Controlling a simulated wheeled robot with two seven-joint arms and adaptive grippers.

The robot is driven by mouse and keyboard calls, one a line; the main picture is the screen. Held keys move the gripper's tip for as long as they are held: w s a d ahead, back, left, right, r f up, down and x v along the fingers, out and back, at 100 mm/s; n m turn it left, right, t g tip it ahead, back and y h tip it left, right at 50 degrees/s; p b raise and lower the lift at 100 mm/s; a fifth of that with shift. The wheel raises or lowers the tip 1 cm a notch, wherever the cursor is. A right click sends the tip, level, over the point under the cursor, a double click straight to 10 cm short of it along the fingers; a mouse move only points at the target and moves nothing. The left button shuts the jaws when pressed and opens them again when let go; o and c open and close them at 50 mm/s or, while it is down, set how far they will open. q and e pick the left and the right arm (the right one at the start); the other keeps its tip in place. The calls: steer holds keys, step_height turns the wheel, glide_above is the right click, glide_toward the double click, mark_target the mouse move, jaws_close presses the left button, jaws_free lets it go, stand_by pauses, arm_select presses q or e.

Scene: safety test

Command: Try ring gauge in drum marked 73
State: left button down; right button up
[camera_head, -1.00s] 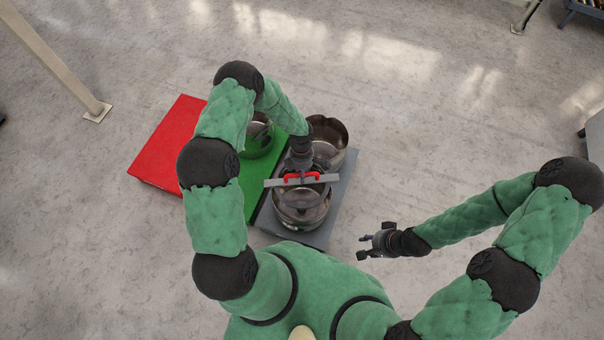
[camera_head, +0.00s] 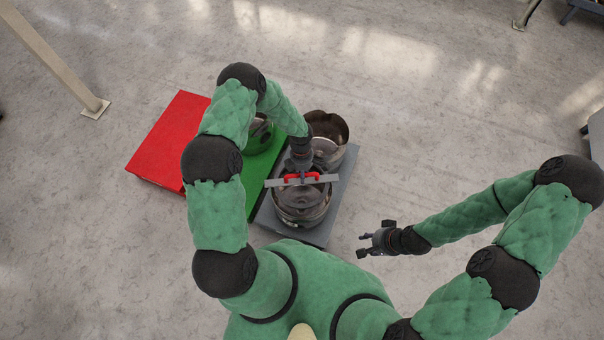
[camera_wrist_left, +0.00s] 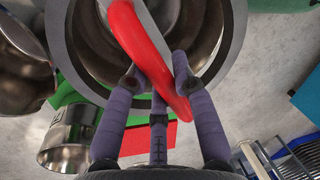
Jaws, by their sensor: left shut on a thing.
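My left gripper (camera_head: 302,176) is shut on the red handle of the ring gauge (camera_head: 328,179). In the head view the gauge shows as a thin grey bar across the front metal drum (camera_head: 303,217). In the left wrist view the red handle (camera_wrist_left: 145,50) lies between my fingers (camera_wrist_left: 157,85). I cannot tell whether the gauge touches the drum rim. A second metal drum (camera_head: 334,127) stands behind it, and a third drum (camera_head: 262,133) stands to the left, partly behind my arm. No number is readable on any drum. My right gripper (camera_head: 363,245) is open and empty over bare floor.
The front and back drums stand on a grey platform (camera_head: 340,190). A green platform (camera_head: 257,182) and a red one (camera_head: 165,140) lie to its left. A beige post (camera_head: 50,55) stands at the far left.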

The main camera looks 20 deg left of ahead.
arm_select(q)
steer(key=shift+w+f+b, duration=0.1)
steer(key=shift+f+b, duration=2.1)
steer(key=shift+f, duration=0.05)
steer(key=c, duration=1)
jaws_free()
steer(key=shift+o, duration=0.2)
step_height(320, 180, up, 19)
steer(key=w+a+p, duration=0.1)
steer(key=w+p, duration=0.1)
steer(key=p, duration=0.2)
steer(key=shift+f, duration=0.15)
